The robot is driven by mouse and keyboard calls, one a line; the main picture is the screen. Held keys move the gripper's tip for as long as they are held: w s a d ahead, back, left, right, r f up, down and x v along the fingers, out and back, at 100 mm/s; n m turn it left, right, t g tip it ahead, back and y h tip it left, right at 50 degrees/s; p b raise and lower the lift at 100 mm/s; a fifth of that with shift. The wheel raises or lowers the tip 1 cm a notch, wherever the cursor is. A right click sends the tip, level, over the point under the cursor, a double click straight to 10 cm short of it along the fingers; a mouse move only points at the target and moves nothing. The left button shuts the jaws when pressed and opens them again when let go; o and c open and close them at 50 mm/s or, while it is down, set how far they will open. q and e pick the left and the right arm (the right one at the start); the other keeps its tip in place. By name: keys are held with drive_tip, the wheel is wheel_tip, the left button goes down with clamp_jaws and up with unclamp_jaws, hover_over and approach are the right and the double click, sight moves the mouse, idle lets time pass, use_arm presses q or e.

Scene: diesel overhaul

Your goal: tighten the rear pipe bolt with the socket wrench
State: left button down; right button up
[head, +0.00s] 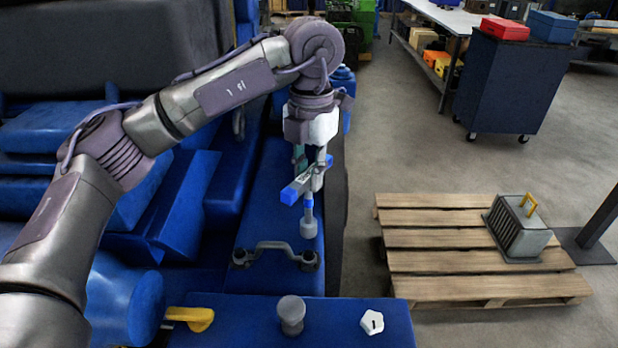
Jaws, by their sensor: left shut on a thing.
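My left gripper (309,168) points down over the blue engine and is shut on the socket wrench (300,186), which has a blue handle bar. A small dark curved pipe (275,245) lies on the blue engine surface, with a dark bolted end at each side. The socket is just above the right pipe end (310,261) and looks apart from it. The left pipe end (240,259) is uncovered. I cannot tell which end holds the rear bolt. My right gripper is out of view.
A blue ledge in front bears a yellow handle (198,318), a grey knob (291,315) and a white five-sided piece (372,322). A wooden pallet (440,262) with a grey finned unit (519,228) stands to the right. A dark cart (518,88) is behind. Floor between is clear.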

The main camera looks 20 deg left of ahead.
use_arm(q)
wheel_tip(320, 180, up, 2)
drive_tip(key=shift+r+p, duration=0.25)
drive_tip(key=shift+p, duration=0.15)
drive_tip(key=shift+f, duration=0.1)
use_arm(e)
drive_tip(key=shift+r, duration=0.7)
use_arm(q)
drive_tip(key=shift+s+d+f, duration=0.1)
drive_tip(key=shift+s, duration=0.1)
drive_tip(key=s+d+b, duration=0.1)
drive_tip(key=s+b, duration=0.1)
drive_tip(key=s, duration=0.4)
drive_tip(key=shift+s+d, duration=0.2)
drive_tip(key=shift+d, duration=0.2)
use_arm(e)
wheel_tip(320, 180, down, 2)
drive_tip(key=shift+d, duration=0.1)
